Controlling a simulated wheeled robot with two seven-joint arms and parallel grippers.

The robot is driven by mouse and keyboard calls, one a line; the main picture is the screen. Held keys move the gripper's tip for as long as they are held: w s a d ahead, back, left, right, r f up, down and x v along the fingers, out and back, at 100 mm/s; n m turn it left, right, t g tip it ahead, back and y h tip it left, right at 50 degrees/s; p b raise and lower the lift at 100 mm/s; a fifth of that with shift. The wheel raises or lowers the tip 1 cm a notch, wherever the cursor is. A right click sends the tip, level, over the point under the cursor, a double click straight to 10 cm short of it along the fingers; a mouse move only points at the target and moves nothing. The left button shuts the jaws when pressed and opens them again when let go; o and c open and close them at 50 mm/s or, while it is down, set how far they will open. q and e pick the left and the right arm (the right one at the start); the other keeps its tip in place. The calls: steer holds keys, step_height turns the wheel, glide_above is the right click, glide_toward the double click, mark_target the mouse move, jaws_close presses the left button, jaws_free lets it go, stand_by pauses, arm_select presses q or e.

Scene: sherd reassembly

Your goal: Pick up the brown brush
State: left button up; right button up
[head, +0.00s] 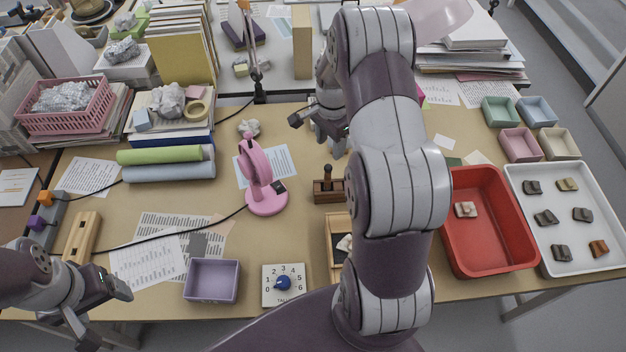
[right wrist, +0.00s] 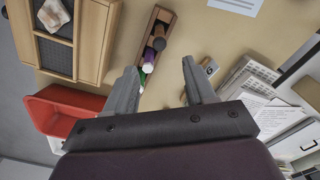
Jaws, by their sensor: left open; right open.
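A wooden holder (head: 328,197) stands mid-table in the head view, with a dark upright handle (head: 326,172) in it; part is hidden behind my right arm. In the right wrist view the holder (right wrist: 146,40) carries a brown-ended piece (right wrist: 165,17), likely the brown brush, a purple-ended one (right wrist: 158,43) and a white-and-green one (right wrist: 148,65). My right gripper (right wrist: 160,66) is open and empty, its fingers apart on either side of the near end of the holder. My left gripper (head: 104,312) is open and empty at the front left table edge.
A wooden tray (head: 334,262) sits nearer, partly behind my right arm. A red bin (head: 490,255) and a white tray (head: 592,266) of sherds stand right. A pink lamp (head: 262,185) stands left of the holder. A purple box (head: 212,281) and a dial (head: 284,284) lie in front.

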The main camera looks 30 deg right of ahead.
mark_target(329, 166)
steer(key=shift+s+d+f, duration=0.15)
steer(key=shift+s+f, duration=0.05)
steer(key=shift+f, duration=0.3)
steer(key=shift+s+d+f, duration=0.1)
steer(key=shift+s+f, duration=0.1)
steer(key=shift+f, duration=0.3)
steer(key=f, duration=0.3)
steer(key=w+f+p, duration=0.1)
steer(key=shift+a+f, duration=0.35)
steer(key=shift+a, duration=0.05)
steer(key=f, duration=0.1)
steer(key=f+p, duration=0.1)
steer(key=f, duration=0.3)
steer(key=shift+s+d+p, duration=0.15)
steer(key=shift+s+p, duration=0.1)
steer(key=shift+p, duration=0.15)
steer(key=shift+w+f, duration=0.1)
steer(key=shift+f, duration=0.2)
steer(key=c, duration=0.5)
arm_select(q)
step_height(329, 166, up, 3)
steer(key=shift+d+f, duration=0.1)
arm_select(e)
jaws_close()
